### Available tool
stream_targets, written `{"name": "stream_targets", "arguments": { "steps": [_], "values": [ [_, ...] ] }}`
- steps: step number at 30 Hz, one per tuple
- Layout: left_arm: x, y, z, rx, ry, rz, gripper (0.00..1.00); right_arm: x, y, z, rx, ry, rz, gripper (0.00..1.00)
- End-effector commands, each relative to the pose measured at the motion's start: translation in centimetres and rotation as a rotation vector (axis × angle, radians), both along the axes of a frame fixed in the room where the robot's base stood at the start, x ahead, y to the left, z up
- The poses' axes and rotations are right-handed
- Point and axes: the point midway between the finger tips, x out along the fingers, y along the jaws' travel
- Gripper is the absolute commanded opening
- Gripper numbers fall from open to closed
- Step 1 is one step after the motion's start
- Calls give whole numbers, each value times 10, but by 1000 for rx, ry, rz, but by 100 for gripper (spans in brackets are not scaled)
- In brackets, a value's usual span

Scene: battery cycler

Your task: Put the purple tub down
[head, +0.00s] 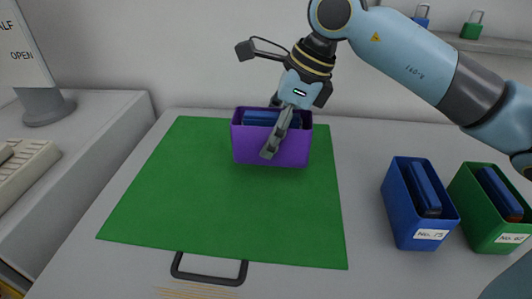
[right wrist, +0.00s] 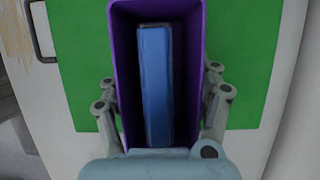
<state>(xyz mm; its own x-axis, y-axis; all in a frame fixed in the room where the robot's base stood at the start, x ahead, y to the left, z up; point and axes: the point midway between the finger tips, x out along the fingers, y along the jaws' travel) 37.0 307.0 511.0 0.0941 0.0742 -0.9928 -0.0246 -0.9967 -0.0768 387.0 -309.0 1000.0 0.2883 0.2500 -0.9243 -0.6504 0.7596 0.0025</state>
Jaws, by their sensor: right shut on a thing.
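The purple tub (head: 254,148) is at the far right part of the green mat (head: 205,205) in the head view, upright. I cannot tell whether its base touches the mat or hangs just above it. A blue block (right wrist: 155,85) lies inside the tub. My right gripper (head: 274,132) is shut on the purple tub from above, one finger down its front wall, the other mostly hidden behind. In the right wrist view its fingers flank the tub's two long walls (right wrist: 124,90). My left gripper is not in view.
A blue tub (head: 397,205) labelled No. 75 and a green tub (head: 475,215) labelled No. 62 stand right of the mat. A black handle (head: 208,279) is at the front. Most of the mat is clear.

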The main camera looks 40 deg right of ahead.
Motion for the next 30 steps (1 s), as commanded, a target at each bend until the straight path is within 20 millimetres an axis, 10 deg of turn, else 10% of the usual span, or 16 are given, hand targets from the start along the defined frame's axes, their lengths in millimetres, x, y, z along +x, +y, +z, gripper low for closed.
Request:
{"name": "stream_targets", "arguments": {
  "steps": [27,28,30],
  "values": [
    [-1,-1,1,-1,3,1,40,11,5,-50,0,-2,3,16],
    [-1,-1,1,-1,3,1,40,11,4,-51,0,2,2,64],
    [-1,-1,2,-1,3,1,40,11,4,-50,0,2,2,73]
  ]
}}
